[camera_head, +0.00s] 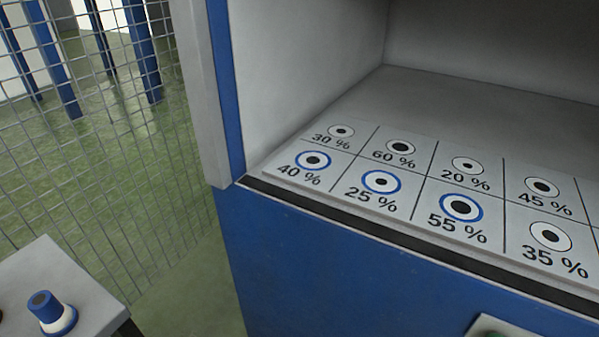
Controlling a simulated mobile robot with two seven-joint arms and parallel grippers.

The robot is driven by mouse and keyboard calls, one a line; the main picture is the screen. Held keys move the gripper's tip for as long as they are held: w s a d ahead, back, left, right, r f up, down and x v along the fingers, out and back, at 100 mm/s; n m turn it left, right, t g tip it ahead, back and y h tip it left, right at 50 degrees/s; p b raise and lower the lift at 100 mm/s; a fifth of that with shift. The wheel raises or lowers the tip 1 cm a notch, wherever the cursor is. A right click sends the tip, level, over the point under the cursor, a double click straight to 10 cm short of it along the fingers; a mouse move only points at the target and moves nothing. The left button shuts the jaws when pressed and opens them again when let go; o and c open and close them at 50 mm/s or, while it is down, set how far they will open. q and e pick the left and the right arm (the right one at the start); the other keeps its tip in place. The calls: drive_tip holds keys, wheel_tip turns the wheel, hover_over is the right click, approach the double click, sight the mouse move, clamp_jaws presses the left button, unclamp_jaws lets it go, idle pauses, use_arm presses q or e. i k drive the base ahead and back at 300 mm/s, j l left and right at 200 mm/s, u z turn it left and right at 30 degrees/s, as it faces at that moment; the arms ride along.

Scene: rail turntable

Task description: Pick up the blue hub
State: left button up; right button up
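A small hub-like part (52,314) stands upright on a grey table at the lower left. Neither of my grippers is in view, and nothing is touching this part.
The grey table (85,287) ends at its right edge, with a floor gap before a blue cabinet (330,265). In the cabinet's open bay lies a white panel (345,172) with percentage labels and ringed dark spots, some rings blue. A wire mesh fence (100,150) stands behind.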

sight(57, 319)
drive_tip(key=j+u, duration=0.1)
drive_tip(key=u, duration=1.4)
drive_tip(key=l, duration=0.7)
